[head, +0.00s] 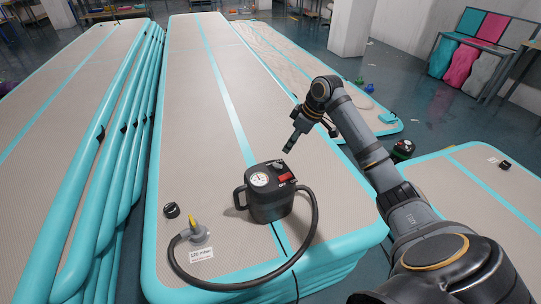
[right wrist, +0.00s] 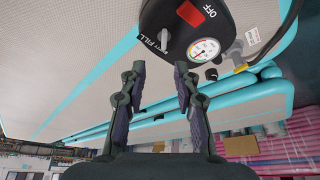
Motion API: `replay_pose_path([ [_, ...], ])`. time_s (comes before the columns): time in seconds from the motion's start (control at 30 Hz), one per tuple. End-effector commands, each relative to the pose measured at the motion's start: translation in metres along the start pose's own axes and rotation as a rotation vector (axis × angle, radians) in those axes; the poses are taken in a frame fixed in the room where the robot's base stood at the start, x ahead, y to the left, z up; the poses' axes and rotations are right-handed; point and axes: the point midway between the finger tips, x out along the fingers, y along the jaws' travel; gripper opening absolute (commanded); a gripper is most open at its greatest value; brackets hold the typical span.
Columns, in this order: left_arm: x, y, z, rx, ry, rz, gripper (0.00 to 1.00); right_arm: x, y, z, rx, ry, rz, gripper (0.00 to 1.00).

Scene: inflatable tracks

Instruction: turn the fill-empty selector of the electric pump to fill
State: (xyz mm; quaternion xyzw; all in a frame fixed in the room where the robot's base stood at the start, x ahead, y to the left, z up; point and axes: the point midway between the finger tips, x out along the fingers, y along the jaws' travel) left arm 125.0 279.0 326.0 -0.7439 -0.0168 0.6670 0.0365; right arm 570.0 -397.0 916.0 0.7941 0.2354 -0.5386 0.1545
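The black electric pump (head: 270,204) stands upright on the beige inflatable track. Its top carries a round gauge (head: 259,179), a red switch (head: 285,177) and the small grey fill-empty selector (head: 279,165). In the right wrist view the selector (right wrist: 163,39) stands beside the white FILL lettering; I cannot tell its setting. My right gripper (head: 289,146) is above and behind the pump's top, apart from it. In the right wrist view the right gripper (right wrist: 160,76) is open and empty, with the selector beyond the gap between its fingertips. My left gripper is not in view.
A black hose (head: 316,215) loops from the pump to a grey valve fitting (head: 195,232) on the track (head: 190,120). A black cap (head: 171,210) and a white label (head: 201,254) lie near it. More tracks lie on both sides. The air around the pump's top is free.

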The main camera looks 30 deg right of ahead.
Motion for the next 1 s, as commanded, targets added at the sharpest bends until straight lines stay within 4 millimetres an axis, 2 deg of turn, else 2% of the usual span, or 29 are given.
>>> replay_pose_path([
  [0.07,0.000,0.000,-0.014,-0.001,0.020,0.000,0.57,0.002,0.000,0.000,0.000,-0.001,-0.001,0.31],
  [0.13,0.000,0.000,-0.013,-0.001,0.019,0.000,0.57,0.009,-0.001,0.000,0.001,0.001,-0.003,0.31],
  [0.3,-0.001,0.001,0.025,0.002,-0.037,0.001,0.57,0.043,-0.002,0.000,0.004,0.000,-0.005,0.31],
  [0.4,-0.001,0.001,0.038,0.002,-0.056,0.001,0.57,0.065,-0.002,0.000,0.004,0.000,-0.005,0.31],
  [0.53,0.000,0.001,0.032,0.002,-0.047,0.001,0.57,0.088,-0.002,0.000,0.003,0.000,-0.002,0.31],
  [0.67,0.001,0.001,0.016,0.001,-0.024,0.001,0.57,0.102,-0.001,0.000,0.002,0.000,0.000,0.31],
  [0.8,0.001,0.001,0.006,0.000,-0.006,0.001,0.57,0.106,-0.001,0.001,0.002,-0.001,0.001,0.31],
  [1.0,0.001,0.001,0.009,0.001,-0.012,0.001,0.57,0.106,-0.001,0.001,0.002,-0.001,0.001,0.30],
])
